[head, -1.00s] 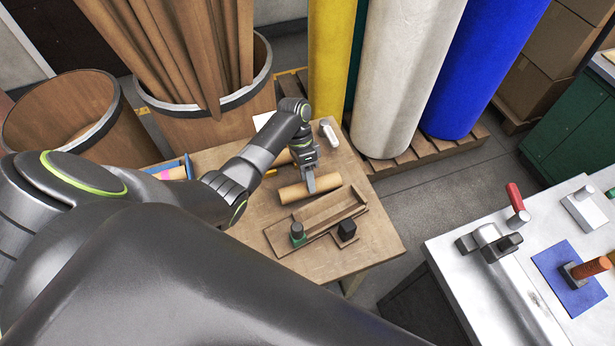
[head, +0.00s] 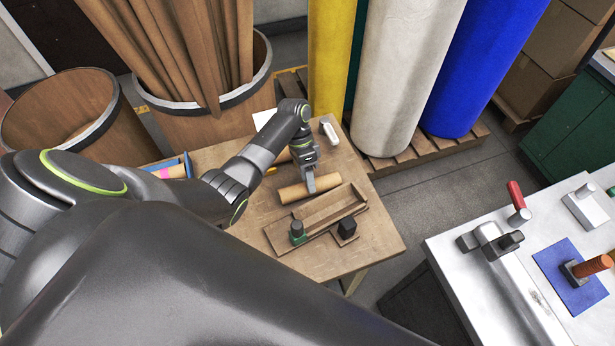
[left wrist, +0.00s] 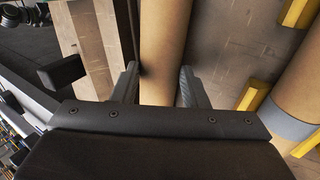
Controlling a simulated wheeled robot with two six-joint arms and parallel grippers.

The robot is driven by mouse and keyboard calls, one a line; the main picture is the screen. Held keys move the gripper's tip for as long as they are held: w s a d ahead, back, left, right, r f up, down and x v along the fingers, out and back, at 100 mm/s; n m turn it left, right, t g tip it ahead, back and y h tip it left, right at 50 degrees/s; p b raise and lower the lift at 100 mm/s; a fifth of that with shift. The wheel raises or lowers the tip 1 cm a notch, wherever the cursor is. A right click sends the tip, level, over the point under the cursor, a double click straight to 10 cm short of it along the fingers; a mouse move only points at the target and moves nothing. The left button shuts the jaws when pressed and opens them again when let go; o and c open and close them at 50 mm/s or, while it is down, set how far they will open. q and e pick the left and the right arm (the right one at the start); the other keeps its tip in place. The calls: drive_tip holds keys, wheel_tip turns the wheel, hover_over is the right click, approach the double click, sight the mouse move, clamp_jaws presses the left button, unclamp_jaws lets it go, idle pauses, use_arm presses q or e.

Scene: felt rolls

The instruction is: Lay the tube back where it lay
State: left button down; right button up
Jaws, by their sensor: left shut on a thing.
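A tan cardboard tube (head: 316,187) is in the head view on the wooden table. My left gripper (head: 310,184) points down over its middle and is shut on it. In the left wrist view the tube (left wrist: 165,45) runs between the two fingers of the left gripper (left wrist: 158,88). The tube lies level, beside the long wooden tray (head: 337,208); whether it touches the tabletop I cannot tell. A second tan tube (head: 284,157) lies behind, partly hidden by my gripper; a tube with a grey band (left wrist: 288,128) shows at the right of the left wrist view. My right gripper is not in view.
A green-based knob (head: 298,232) and a black block (head: 347,228) stand at the tray's near side. Yellow pegs (left wrist: 254,96) stand between the tubes. A white-handled tool (head: 329,131) lies at the back. The table's (head: 375,245) right front corner is clear.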

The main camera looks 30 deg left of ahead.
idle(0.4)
use_arm(q)
drive_tip(key=c, duration=0.7)
unclamp_jaws()
drive_tip(key=shift+c, duration=0.2)
drive_tip(key=p+v, duration=0.4)
drive_tip(key=v, duration=1.3)
drive_tip(key=shift+w, duration=0.15)
drive_tip(key=shift+r, duration=0.1)
